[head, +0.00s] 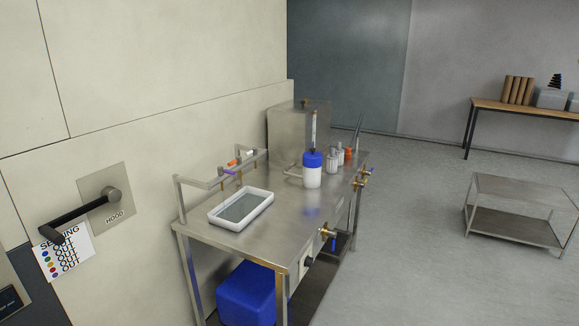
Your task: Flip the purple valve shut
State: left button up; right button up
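The purple valve (229,172) is a small purple handle on the metal pipe rail along the wall side of the steel bench (290,225). It sits above the far edge of a white tray (260,215). An orange handle (233,162) and a white one (250,153) are farther along the same rail. The purple handle is too small here to tell clearly whether it is open or shut. Neither of my grippers is in view.
A black HOOD lever (80,215) juts from the wall at the left, above a colour-dotted sign (65,252). A blue-capped bottle (312,170) stands mid-bench. Brass valves (327,232) project from the bench's right side. Floor to the right is open before a low steel cart (515,190).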

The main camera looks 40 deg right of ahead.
aim_at(220, 170)
jog(key=z, duration=1)
jog(key=i+l, duration=0.15)
jog(key=i, duration=0.35)
jog(key=i+l+u, duration=0.1)
jog(key=i, duration=0.4)
jog(key=i+l, duration=0.2)
jog(key=i, duration=0.3)
